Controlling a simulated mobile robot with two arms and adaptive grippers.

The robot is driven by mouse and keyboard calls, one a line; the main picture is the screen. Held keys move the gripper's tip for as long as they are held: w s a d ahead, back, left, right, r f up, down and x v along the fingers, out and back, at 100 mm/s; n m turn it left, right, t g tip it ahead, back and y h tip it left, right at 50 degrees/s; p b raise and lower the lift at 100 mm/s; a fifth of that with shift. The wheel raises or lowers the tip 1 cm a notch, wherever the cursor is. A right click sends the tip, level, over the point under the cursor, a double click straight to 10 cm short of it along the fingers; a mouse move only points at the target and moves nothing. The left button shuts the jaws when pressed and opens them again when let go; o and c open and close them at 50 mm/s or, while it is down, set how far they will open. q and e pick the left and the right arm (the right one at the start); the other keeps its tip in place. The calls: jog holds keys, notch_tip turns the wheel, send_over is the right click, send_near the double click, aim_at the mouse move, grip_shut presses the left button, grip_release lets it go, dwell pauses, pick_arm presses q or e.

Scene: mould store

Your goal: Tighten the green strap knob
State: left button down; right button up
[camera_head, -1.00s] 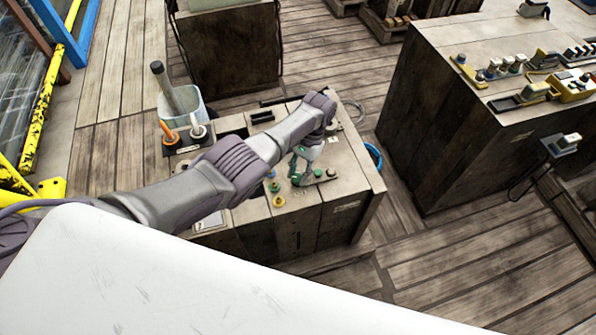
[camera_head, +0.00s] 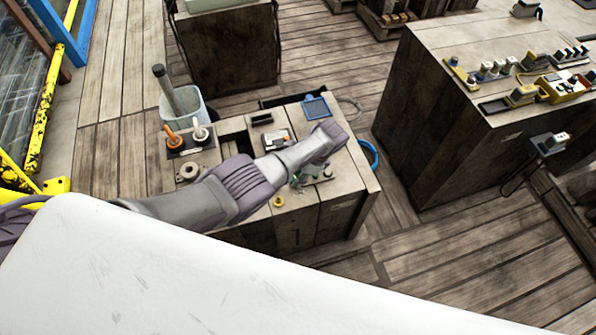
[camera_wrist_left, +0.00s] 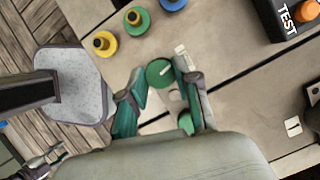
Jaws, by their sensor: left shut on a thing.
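The green strap knob (camera_wrist_left: 160,72) is a round disc with a pale line on top, seen in the left wrist view. My left gripper (camera_wrist_left: 162,90) has its teal fingers on either side of the knob, near the tips, and is shut on it. In the head view the left gripper (camera_head: 302,182) is low over the front right of the wooden cabinet top (camera_head: 340,165). My forearm and wrist partly hide it, and the knob cannot be made out there.
A yellow knob (camera_wrist_left: 105,43), a green knob with a brass top (camera_wrist_left: 137,20) and a blue knob (camera_wrist_left: 172,3) stand close by. A blue-framed square (camera_head: 316,107) and a grey device (camera_head: 277,138) lie farther back. A clear bin (camera_head: 188,104) stands behind the cabinet.

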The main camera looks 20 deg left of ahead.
pick_arm(q)
jog(key=shift+s+m+t+p, duration=0.1)
jog(key=shift+m+t+p, duration=0.3)
jog(key=shift+m, duration=0.5)
jog(key=c, duration=0.8)
grip_release()
jog(key=v, duration=1.2)
